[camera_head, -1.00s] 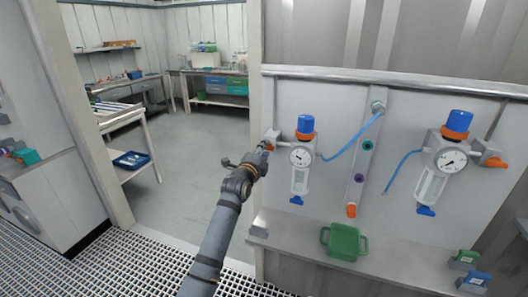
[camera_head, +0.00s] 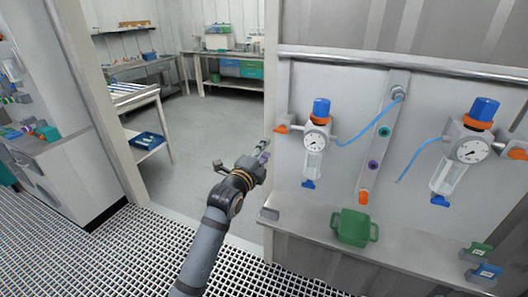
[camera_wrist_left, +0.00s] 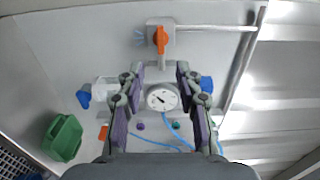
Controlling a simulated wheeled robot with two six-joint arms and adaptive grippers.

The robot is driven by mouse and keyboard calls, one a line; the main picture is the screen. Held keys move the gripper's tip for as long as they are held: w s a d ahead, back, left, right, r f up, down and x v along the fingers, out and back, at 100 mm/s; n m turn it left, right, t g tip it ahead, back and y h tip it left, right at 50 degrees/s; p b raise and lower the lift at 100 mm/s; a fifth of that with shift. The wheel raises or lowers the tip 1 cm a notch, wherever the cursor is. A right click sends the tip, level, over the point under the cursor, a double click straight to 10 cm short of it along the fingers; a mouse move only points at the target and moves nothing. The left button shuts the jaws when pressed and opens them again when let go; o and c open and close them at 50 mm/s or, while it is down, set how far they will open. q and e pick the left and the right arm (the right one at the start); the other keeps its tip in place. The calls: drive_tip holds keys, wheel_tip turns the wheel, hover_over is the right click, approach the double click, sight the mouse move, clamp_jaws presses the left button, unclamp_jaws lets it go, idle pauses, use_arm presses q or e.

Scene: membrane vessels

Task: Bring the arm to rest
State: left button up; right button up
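My left arm reaches up from the bottom of the head view. Its gripper (camera_head: 264,150) is just left of and below the near regulator (camera_head: 316,140), with a visible gap to it. In the left wrist view the gripper's fingers (camera_wrist_left: 160,72) stand apart with nothing held between them. Beyond them show the round gauge (camera_wrist_left: 161,98) and an orange valve handle (camera_wrist_left: 161,40), which also shows at the regulator's left side in the head view (camera_head: 282,126). My right gripper is not in view.
A green two-handled tub (camera_head: 353,228) stands on the ledge below the panel. A second regulator (camera_head: 465,150) hangs at the right, with blue hoses between. Small green and blue blocks sit at the ledge's right end. The doorway and floor at left are open.

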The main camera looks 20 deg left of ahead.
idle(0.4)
use_arm(q)
wheel_tip(320, 180, down, 28)
drive_tip(key=s+a+n+g, duration=0.2)
drive_tip(key=a+n+g, duration=0.1)
drive_tip(key=n+g, duration=0.25)
drive_tip(key=s+f+n+g, duration=0.1)
drive_tip(key=s+f+n, duration=0.15)
drive_tip(key=f, duration=0.45)
drive_tip(key=s+f+n+g+y, duration=0.1)
drive_tip(key=s+f, duration=0.3)
drive_tip(key=f, duration=0.2)
drive_tip(key=s+f+n+g, duration=0.1)
drive_tip(key=s+f+g, duration=0.1)
drive_tip(key=s+f, duration=0.35)
drive_tip(key=s+a+f+n+g, duration=0.2)
drive_tip(key=s+f+n+g, duration=0.15)
drive_tip(key=s+f, duration=1.25)
drive_tip(key=s+f+n+g, duration=0.2)
drive_tip(key=s+f, duration=0.1)
drive_tip(key=s, duration=0.8)
drive_tip(key=s+f+n+g, duration=0.1)
drive_tip(key=s+f+n, duration=0.2)
drive_tip(key=s, duration=0.9)
drive_tip(key=shift+f+g, duration=0.4)
drive_tip(key=shift+f, duration=0.35)
